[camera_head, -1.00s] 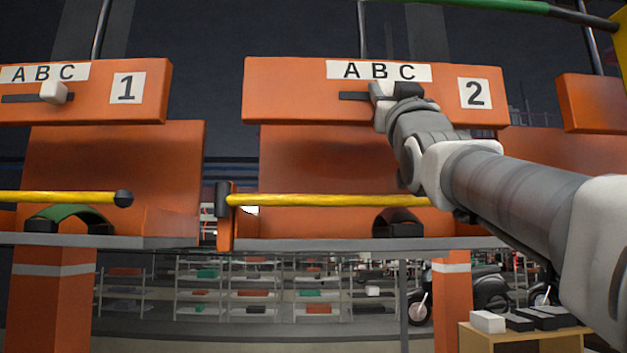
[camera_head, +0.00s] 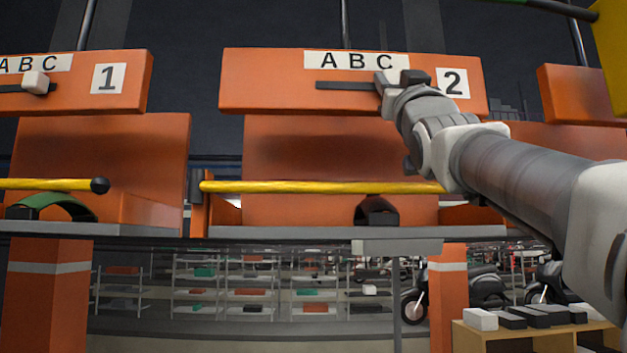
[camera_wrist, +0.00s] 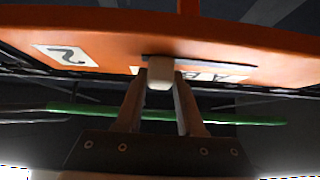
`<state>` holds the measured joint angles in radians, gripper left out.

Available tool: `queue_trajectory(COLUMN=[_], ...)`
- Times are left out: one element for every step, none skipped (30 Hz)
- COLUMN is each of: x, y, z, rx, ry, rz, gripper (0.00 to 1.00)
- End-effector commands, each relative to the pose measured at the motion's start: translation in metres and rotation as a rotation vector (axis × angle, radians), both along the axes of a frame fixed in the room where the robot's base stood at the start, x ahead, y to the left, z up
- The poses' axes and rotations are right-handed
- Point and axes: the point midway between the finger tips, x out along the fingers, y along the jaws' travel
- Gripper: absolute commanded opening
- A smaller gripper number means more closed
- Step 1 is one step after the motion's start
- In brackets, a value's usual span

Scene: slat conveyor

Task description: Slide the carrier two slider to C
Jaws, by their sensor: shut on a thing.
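Carrier two is an orange panel (camera_head: 270,92) with a "2" plate (camera_head: 453,82) and an A B C label (camera_head: 356,61) above a dark horizontal slot (camera_head: 342,85). My gripper (camera_head: 394,78) is at the right part of that slot, just below the C. In the head view it hides the slider knob. In the wrist view the pale slider knob (camera_wrist: 160,70) sits between the two fingers of my gripper (camera_wrist: 160,90), which are shut on it. The panel looks upside down there.
Carrier one's panel (camera_head: 125,92) is at the left, with its white knob (camera_head: 35,82) near B. A yellow bar (camera_head: 320,187) runs below carrier two. Another orange panel (camera_head: 585,92) is at the right. A wooden box (camera_head: 490,338) with small blocks stands lower right.

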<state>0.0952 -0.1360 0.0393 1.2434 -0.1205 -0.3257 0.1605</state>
Motion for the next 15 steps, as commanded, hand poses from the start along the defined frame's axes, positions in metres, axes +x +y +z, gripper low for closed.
queue_trajectory(x=[0.0002,0.0002,0.0002,0.0002,0.0002,0.0002,0.0002,0.0002,0.0002,0.0002,0.0002,0.0002,0.0002,0.0002,0.0002], y=[-0.0034,-0.0035,-0.0037,-0.0038,-0.0038,-0.0039,-0.0039,-0.0039,-0.0036,-0.0035,-0.0033,-0.0030,-0.0028,-0.0027,-0.0025], z=[-0.0001,-0.0001,-0.0001,-0.0001,-0.0001,-0.0001,-0.0001,-0.0001,-0.0001,0.0000,0.0000,0.0000,0.0000,0.0000,0.0000], rx=[0.000,0.001,0.001,0.000,0.000,0.000,0.000,0.000,0.000,0.001,0.000,0.000,0.001,0.000,0.000], ry=[0.001,0.001,0.001,0.001,0.001,0.001,0.001,0.001,0.001,0.001,0.001,0.001,0.001,0.001,0.001], rz=[-0.007,-0.008,-0.008,-0.008,-0.008,-0.008,-0.008,-0.008,-0.008,-0.008,-0.007,-0.007,-0.006,-0.006,-0.006], gripper=[0.00,0.00,0.00,0.00,0.00,0.39,0.45,0.50,0.57,0.62,0.68,0.68,0.68,0.68,0.68])
